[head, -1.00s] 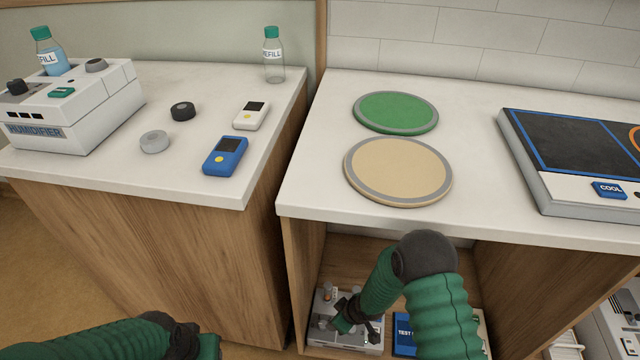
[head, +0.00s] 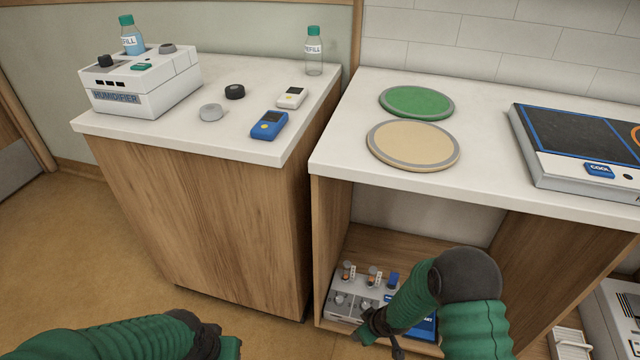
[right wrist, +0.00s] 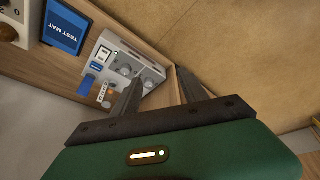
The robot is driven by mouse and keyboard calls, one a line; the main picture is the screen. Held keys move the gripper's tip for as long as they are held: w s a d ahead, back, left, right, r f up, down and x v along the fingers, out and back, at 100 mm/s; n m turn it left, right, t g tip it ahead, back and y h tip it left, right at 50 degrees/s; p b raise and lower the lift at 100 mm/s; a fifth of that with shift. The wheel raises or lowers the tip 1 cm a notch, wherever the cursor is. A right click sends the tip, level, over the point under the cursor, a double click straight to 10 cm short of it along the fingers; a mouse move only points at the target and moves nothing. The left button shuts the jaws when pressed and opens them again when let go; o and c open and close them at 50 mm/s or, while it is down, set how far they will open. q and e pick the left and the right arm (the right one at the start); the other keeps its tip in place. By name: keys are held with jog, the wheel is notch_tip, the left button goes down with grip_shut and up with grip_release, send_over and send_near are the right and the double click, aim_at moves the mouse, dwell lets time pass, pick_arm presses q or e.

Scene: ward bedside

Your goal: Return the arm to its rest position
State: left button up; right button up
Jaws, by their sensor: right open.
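My right arm reaches down in front of the open cubby, and its gripper (head: 382,340) is low by the cubby's front edge. In the right wrist view the two dark fingers of that gripper (right wrist: 160,85) stand apart with nothing between them. A grey-white device with knobs (right wrist: 128,68) lies beyond the fingers; it also shows inside the cubby in the head view (head: 345,303), partly hidden by my arm. My left gripper (head: 222,345) is at the bottom edge of the head view, away from the furniture; its fingers are not clear.
A blue test mat box (right wrist: 65,27) sits beside the device. Above the cubby, the counter (head: 330,150) holds a green disc (head: 416,101), a tan disc (head: 412,146) and a cooling unit (head: 560,150). A humidifier (head: 140,85) stands on the left cabinet. Floor at left is clear.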

jog(key=s+d+r+m+h, duration=0.1)
jog(key=s+d+r+m, duration=0.15)
jog(key=r, duration=0.45)
jog(key=s+d+r+m+h, duration=0.1)
jog(key=s+d+r, duration=0.15)
jog(key=r, duration=0.45)
jog(key=s+d+r+m+g, duration=0.15)
jog(key=s+r+m, duration=0.25)
jog(key=s+r, duration=0.6)
jog(key=w+p+v, duration=0.2)
jog(key=p+v, duration=1.2)
jog(key=p, duration=0.1)
jog(key=w+r+p+v, duration=0.1)
jog(key=w+p+v, duration=0.1)
jog(key=p+v, duration=1.2)
jog(key=shift+d+p, duration=0.2)
jog(key=shift+p, duration=0.45)
jog(key=shift+w, duration=0.15)
